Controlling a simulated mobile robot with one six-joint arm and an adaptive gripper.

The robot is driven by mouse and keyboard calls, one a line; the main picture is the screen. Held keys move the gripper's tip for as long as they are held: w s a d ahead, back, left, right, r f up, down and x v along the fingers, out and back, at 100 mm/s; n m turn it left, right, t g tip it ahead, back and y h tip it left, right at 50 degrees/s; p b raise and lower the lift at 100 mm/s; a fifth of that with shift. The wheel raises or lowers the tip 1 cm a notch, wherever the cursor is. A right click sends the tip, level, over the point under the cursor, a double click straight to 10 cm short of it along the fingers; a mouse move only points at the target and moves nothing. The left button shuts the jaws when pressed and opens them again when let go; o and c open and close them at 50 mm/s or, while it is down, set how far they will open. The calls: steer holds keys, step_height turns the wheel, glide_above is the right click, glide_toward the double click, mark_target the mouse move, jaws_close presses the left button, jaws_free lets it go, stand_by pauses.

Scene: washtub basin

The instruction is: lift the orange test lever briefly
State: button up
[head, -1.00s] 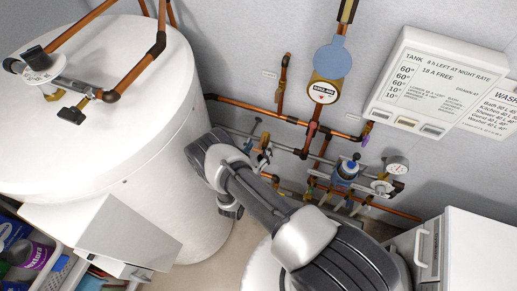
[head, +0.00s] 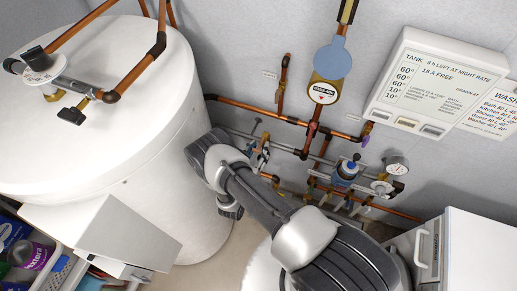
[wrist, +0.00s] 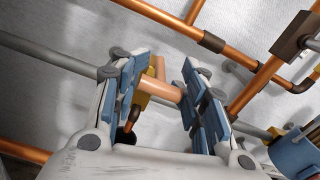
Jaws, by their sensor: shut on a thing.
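The orange test lever (wrist: 164,90) is a pale orange bar between the blue pads of my gripper (wrist: 170,92) in the wrist view. My gripper is shut on it, with one pad at each side. A brass-yellow fitting (wrist: 143,98) shows behind the lever, partly hidden by the left finger. In the head view my gripper (head: 262,158) is at the pipework low on the wall, right of the white tank (head: 120,150). The lever cannot be made out clearly there.
Copper pipes (head: 250,105) and grey pipes run along the wall close around my gripper. A blue-topped valve (head: 347,170) and a round gauge (head: 396,166) are to the right. A white cabinet (head: 475,255) stands at the lower right.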

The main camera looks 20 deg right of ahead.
mark_target(263, 138)
jaws_close()
step_height(263, 138, up, 2)
steer(key=g+y+p, duration=0.1)
steer(key=g+p, duration=0.1)
steer(key=p, duration=0.2)
steer(key=shift+w, duration=0.1)
steer(key=g+y+p, duration=0.1)
steer(key=r+g+y+p, duration=0.1)
steer(key=p, duration=0.1)
steer(key=shift+w+d, duration=0.2)
steer(key=shift+w+r+g+y+p, duration=0.15)
steer(key=shift+g+y+p, duration=0.15)
steer(key=shift+g+p, duration=0.25)
